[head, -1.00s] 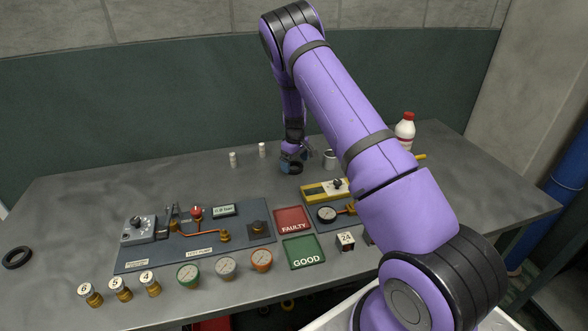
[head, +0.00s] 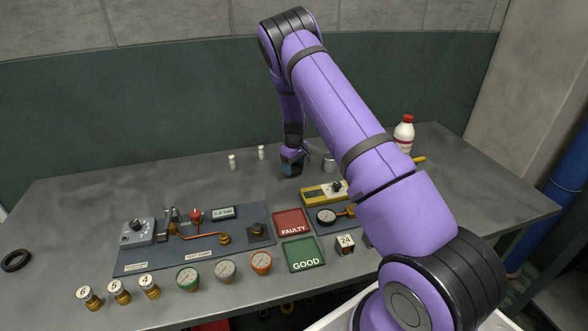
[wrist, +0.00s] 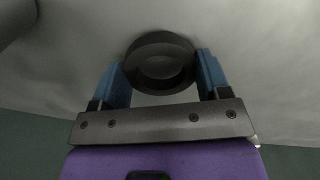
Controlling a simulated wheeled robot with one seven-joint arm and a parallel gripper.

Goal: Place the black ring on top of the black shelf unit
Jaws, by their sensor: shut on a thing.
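My gripper (wrist: 162,85) is shut on a black ring (wrist: 160,42), which sits between its two blue fingertips in the wrist view. In the head view my gripper (head: 292,168) is low over the back middle of the table, and I cannot make out the ring there. I cannot tell whether the ring touches the table. A second black ring (head: 15,260) lies flat at the table's left end. I cannot clearly see the black shelf unit.
Two small white cylinders (head: 232,162) stand left of my gripper, and a grey cup (head: 329,163) is close to its right. In front are a dark test panel (head: 150,264), a red tray (head: 291,223) and a green tray (head: 303,254). A red-capped bottle (head: 404,133) stands at right.

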